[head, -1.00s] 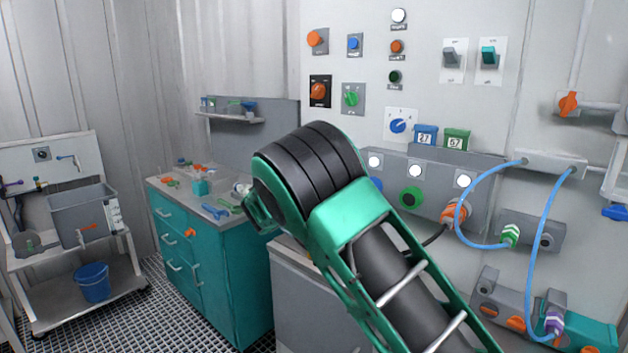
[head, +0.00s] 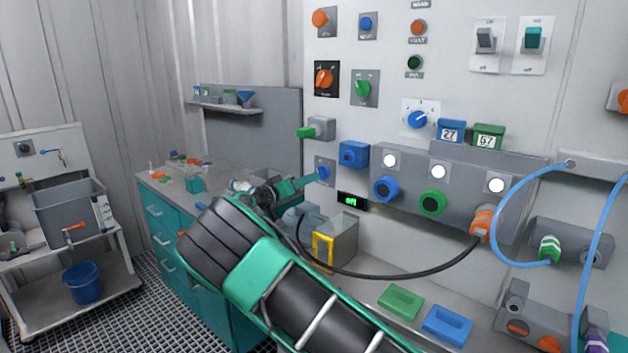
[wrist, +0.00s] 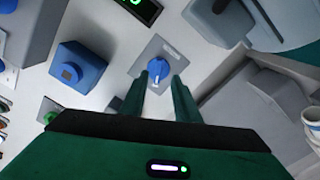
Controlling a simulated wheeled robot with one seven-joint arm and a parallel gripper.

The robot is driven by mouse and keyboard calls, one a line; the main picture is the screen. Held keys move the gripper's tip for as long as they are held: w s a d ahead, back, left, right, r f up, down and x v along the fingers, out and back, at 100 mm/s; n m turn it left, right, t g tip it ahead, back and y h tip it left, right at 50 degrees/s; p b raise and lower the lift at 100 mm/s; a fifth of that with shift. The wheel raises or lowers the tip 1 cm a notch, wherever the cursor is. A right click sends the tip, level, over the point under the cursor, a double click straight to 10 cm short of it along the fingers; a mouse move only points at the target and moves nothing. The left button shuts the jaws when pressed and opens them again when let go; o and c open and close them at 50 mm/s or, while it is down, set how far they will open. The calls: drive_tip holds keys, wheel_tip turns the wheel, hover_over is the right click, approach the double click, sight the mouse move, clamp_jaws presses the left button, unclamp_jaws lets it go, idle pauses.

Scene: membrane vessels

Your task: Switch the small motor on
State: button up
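A blue rotary knob (wrist: 157,71) sits on a small grey plate on the wall, with a pale mark on its face. In the head view the knob (head: 323,172) is right at the tip of my gripper (head: 309,178). In the wrist view the two green fingers of my gripper (wrist: 162,80) are apart, with the knob between or just beyond their tips; contact cannot be told. A small black display with green characters (head: 352,201) is below right of the knob. Which body is the small motor cannot be told; a grey box with a yellow frame (head: 335,243) stands below.
A blue block-shaped fitting (head: 353,153) and a grey fitting with a green end (head: 317,129) are close to the knob. A black cable (head: 400,274) hangs across below. Green (head: 401,302) and blue trays (head: 447,325) lie on the counter.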

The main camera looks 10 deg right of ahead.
sight(322, 173)
drive_tip(key=shift+x, duration=2.05)
clamp_jaws()
drive_tip(key=shift+m, duration=0.3)
drive_tip(key=m, duration=1.1)
drive_tip(key=shift+a, duration=0.1)
drive_tip(key=shift+m, duration=0.3)
